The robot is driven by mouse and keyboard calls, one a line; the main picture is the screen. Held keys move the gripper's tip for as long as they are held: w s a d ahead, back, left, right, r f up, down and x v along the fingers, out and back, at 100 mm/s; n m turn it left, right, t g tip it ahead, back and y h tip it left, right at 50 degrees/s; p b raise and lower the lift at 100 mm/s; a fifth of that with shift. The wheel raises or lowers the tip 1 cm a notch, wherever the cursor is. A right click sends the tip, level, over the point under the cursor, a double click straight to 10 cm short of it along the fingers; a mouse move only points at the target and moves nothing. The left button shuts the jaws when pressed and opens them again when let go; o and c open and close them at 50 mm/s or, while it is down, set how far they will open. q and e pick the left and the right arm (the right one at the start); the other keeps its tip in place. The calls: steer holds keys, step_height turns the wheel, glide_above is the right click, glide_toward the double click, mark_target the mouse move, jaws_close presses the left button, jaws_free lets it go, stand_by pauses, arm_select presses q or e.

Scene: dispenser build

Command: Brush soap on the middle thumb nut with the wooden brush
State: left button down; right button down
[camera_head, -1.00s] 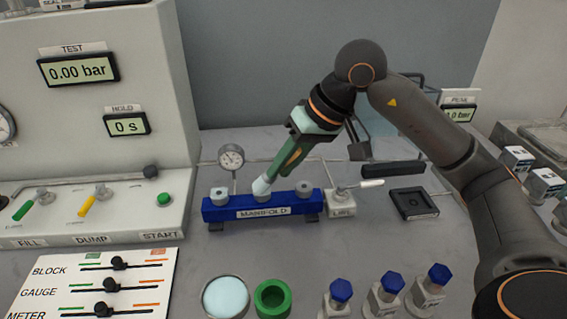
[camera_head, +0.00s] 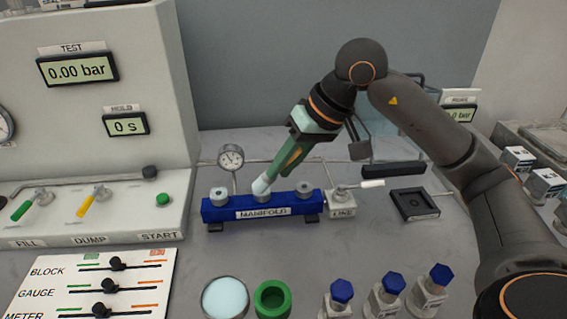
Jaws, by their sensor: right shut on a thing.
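The blue manifold block (camera_head: 224,213) stands on the bench with a row of three thumb nuts on top. The middle thumb nut (camera_head: 262,198) is mostly hidden behind the pale brush tip. My right gripper (camera_head: 287,163) is shut on the brush, whose wooden handle is largely hidden by the green fingers. The brush (camera_head: 262,186) is tilted, with its pale bristle end down at the middle nut; it appears to touch it. The left nut (camera_head: 219,193) and right nut (camera_head: 304,189) are uncovered. A cup of pale blue liquid (camera_head: 226,298) stands in front. My left gripper is not in view.
A round gauge (camera_head: 231,158) rises behind the block, and a valve labelled LINE (camera_head: 342,204) joins its right end. A green ring-shaped container (camera_head: 272,299) and several blue-capped fittings (camera_head: 387,295) stand in front. The test console (camera_head: 100,150) is at left.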

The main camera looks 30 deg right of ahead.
step_height(320, 180, up, 6)
steer(key=p, duration=0.4)
steer(key=shift+p, duration=0.3)
